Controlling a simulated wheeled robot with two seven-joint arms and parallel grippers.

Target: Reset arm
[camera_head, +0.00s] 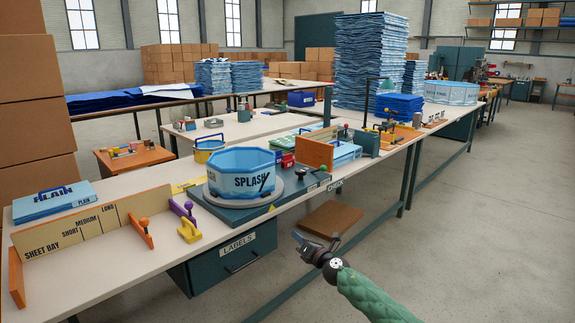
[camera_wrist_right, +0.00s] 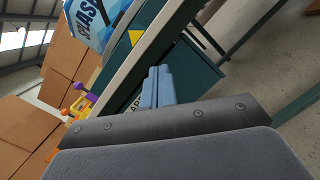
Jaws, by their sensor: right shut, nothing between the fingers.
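My right gripper (camera_head: 308,241) is in front of the workbench's near edge, over the floor side, with its green-sleeved arm coming in from the lower right. It is shut and holds nothing. In the right wrist view its fingers (camera_wrist_right: 157,88) are together, pointing toward the bench edge and the dark drawer unit. My left gripper is not in view.
A LABELS drawer (camera_head: 238,262) hangs below. A brown board (camera_head: 332,218) lies low behind the gripper. Floor at right is clear.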

